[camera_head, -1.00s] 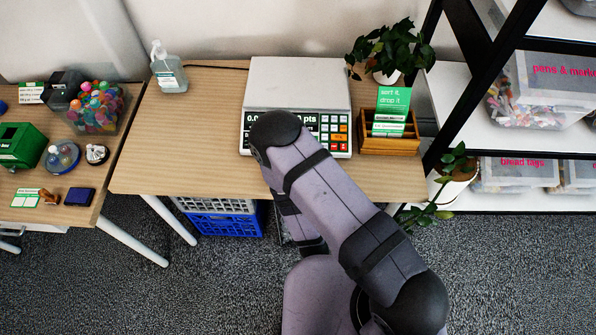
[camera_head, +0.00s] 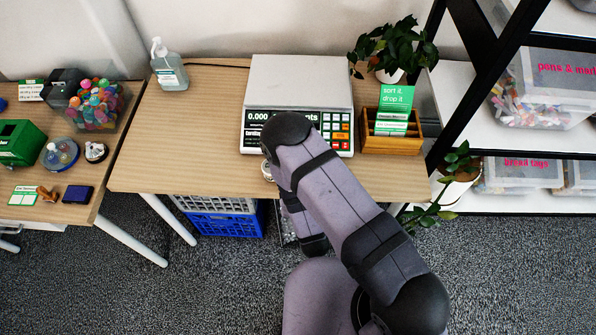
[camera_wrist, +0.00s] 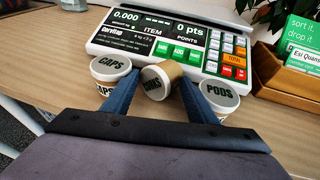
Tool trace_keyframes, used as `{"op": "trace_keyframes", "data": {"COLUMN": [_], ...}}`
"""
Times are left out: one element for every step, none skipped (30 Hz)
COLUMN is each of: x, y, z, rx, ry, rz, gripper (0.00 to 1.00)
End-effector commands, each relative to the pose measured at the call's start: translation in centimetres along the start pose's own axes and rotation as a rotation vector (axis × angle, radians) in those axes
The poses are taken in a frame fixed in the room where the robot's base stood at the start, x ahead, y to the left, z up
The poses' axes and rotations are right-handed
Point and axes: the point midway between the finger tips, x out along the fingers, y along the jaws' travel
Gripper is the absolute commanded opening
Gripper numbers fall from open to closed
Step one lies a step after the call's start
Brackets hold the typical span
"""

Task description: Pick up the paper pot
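Three lidded pots stand or lie in front of the scale in the wrist view. The pot marked CAPS (camera_wrist: 110,68) is upright at left, with white sides. The pot marked PODS (camera_wrist: 219,96) is at right. Between them a brown, paper-like pot (camera_wrist: 155,83) is tipped, its lettered lid facing me. I cannot tell surely which is the paper pot. Contact at the tips is unclear. In the head view my arm hides the gripper and most pots.
The counting scale (camera_head: 298,85) stands just behind the pots. A wooden card box (camera_head: 392,142) is to its right, with a plant (camera_head: 392,48) behind. A sanitizer bottle (camera_head: 168,65) stands at the back left. The wooden table (camera_head: 190,140) is clear left of the scale.

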Motion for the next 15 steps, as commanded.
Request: {"op": "trace_keyframes", "data": {"x": [0.45,0.56,0.66,0.71,0.74,0.76,0.77,0.78,0.80,0.81,0.82,0.83,0.83,0.83,0.84], "y": [-0.02,-0.02,-0.01,0.00,0.00,0.01,0.01,0.01,0.01,0.01,0.01,0.01,0.00,0.00,-0.01], "z": [0.13,0.17,0.21,0.24,0.27,0.30,0.32,0.34,0.37,0.39,0.40,0.43,0.44,0.45,0.47], "rx": [0.004,0.004,0.004,0.004,0.004,0.004,0.005,0.005,0.005,0.006,0.006,0.006,0.006,0.006,0.006], "ry": [-0.006,-0.006,-0.007,-0.008,-0.008,-0.009,-0.009,-0.010,-0.011,-0.011,-0.012,-0.013,-0.013,-0.013,-0.014], "rz": [-0.002,-0.002,-0.002,-0.002,-0.001,-0.002,-0.002,-0.002,-0.002,-0.002,-0.003,-0.003,-0.003,-0.003,-0.003], "gripper": [0.49,0.49,0.49,0.49,0.49,0.49,0.49,0.49,0.49,0.49,0.51,0.41,0.34,0.34,0.34]}}
